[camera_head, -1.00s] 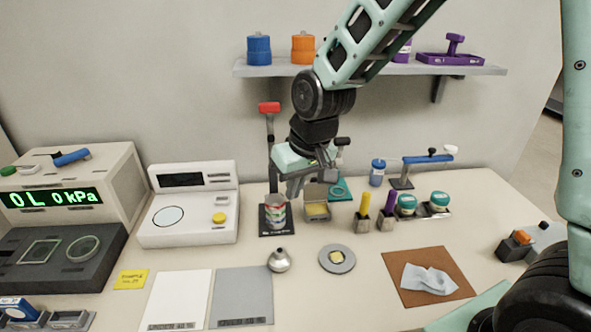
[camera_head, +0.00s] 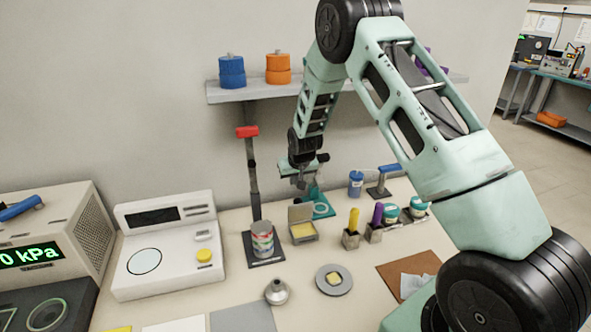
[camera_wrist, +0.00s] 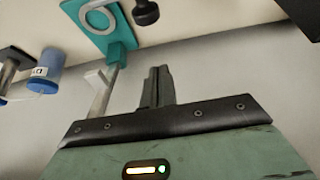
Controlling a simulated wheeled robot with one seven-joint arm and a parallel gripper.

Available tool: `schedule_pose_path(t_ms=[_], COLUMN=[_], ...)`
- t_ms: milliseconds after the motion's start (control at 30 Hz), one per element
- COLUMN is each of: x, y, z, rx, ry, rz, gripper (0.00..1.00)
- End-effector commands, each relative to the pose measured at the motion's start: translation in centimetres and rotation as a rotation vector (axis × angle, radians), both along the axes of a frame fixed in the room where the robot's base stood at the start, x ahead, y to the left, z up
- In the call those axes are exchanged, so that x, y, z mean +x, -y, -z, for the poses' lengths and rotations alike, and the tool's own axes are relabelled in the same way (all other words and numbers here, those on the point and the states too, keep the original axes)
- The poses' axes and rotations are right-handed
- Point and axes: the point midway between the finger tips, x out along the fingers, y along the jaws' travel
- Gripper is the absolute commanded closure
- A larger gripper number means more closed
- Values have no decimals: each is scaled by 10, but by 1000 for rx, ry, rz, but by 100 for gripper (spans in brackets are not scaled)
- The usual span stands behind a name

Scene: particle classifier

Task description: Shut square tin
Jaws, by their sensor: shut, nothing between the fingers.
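The square tin (camera_head: 303,239) is grey, with yellow contents, and stands on the bench right of the striped can. It is open, its lid (camera_head: 300,213) standing up at the back. My gripper (camera_head: 301,186) is above and apparently behind the raised lid, apart from it. Its fingers also show in the wrist view (camera_wrist: 157,86), closed together with nothing between them. The tin does not show in the wrist view.
A teal stand (camera_head: 321,210) is close behind the tin. A striped can (camera_head: 262,240) under a red-handled press is at left. Yellow and purple-handled tools (camera_head: 353,220) are at right. A shelf (camera_head: 225,94) hangs above.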

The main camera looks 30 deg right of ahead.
Motion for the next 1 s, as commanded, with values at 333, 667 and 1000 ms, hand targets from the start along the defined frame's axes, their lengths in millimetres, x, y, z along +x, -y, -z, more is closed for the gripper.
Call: schedule_pose_path(t_ms=[333,667,1000], x=[-10,-26,-25], y=[-3,-8,-8], z=[25,30,31], rx=[2,1,0], ry=[-3,0,5], rz=[0,0,0], gripper=[100,100,100])
